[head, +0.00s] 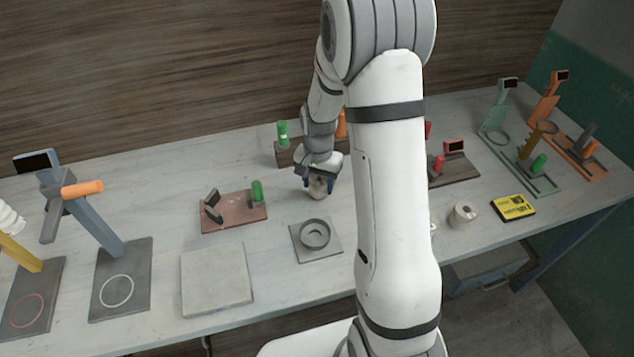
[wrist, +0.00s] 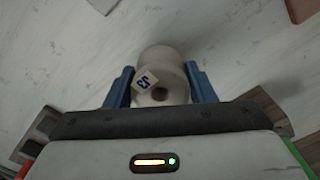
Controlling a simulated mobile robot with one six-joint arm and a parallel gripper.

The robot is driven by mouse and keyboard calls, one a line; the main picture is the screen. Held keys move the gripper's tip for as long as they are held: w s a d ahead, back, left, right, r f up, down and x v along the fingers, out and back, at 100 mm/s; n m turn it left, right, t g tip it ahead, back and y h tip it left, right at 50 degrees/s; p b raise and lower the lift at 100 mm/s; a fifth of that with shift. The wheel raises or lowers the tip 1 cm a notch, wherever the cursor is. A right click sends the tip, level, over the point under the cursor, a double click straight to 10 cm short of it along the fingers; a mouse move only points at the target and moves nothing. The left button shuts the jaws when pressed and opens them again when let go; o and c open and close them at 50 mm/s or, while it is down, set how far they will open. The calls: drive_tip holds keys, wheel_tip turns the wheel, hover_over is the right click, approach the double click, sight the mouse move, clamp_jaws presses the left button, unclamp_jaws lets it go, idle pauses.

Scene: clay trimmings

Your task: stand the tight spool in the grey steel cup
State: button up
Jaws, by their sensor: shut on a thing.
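My gripper (head: 318,181) is shut on a cream spool (head: 318,190), behind the grey cup. In the wrist view the spool (wrist: 163,75) sits between the blue fingers, with a small white label bearing dark marks on its side and a dark hole facing the camera. I cannot tell whether its bottom touches the table. The grey steel cup (head: 315,234) stands open and looks empty on a square grey plate (head: 331,253), a little in front of my gripper. A second cream spool (head: 463,215) stands to the right. I cannot tell how tightly either spool is wound.
A reddish base (head: 232,221) with a green-handled clamp is left of the cup. A bare pale slab (head: 216,281) lies front left. A yellow-black box (head: 513,208) lies at right. Coloured stands line both ends of the table. My arm hides part of the table right of the cup.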

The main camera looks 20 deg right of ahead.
drive_tip(key=shift+f, duration=0.4)
drive_tip(key=shift+f, duration=0.2)
drive_tip(key=o, duration=1.1)
drive_tip(key=shift+r, duration=0.15)
